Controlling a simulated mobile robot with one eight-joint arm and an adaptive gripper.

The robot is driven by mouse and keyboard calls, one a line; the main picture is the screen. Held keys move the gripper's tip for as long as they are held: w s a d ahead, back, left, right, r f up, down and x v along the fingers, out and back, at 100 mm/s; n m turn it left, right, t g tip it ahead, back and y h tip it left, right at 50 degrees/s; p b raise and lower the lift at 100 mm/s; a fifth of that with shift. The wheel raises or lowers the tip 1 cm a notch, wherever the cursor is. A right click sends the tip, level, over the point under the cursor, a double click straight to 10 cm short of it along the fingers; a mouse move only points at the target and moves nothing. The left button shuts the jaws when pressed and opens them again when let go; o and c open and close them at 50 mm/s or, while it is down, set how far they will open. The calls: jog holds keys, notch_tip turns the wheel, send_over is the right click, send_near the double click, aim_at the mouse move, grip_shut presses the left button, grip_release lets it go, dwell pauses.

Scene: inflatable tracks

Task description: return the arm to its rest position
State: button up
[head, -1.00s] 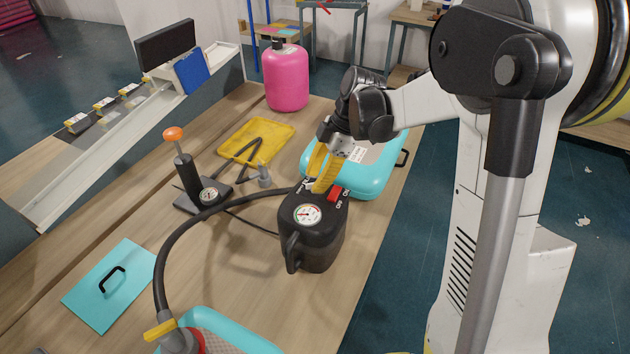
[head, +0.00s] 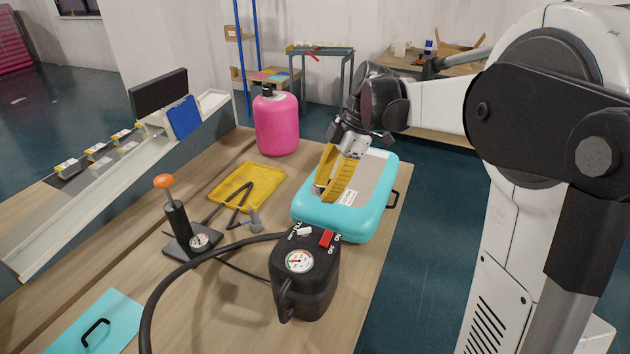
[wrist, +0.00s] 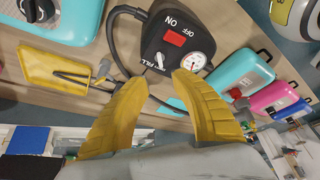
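My gripper (head: 337,192) has two yellow ribbed fingers. In the head view it appears in front of the turquoise case, above and behind the black pump box (head: 305,285). In the wrist view my gripper (wrist: 158,78) has its fingertips apart with nothing between them, so it is open and empty. The black pump box (wrist: 155,48) shows just beyond the tips, with a red switch (wrist: 175,38), a white knob and a round gauge. The fingers look clear of the box. My white and black arm is bent, reaching in from the right.
A turquoise case (head: 372,215) lies behind the pump box. A pink canister (head: 276,125) stands at the back. A hand pump with an orange knob (head: 163,181) and a yellow tray (head: 240,190) are at left. A dark hose (head: 170,285) crosses the bench. Open floor lies right.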

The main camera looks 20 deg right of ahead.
jog(key=s+a+f+m+t+h+b, duration=0.2)
jog(key=s+f+m+t+b, duration=0.1)
jog(key=s+m, duration=0.5)
jog(key=s+a+f+m+t+h+b, duration=0.2)
jog(key=s+a+f+m+t+b, duration=0.1)
jog(key=s+m, duration=0.6)
jog(key=shift+s+f+t, duration=0.4)
jog(key=shift+s+f, duration=0.25)
jog(key=shift+s, duration=0.05)
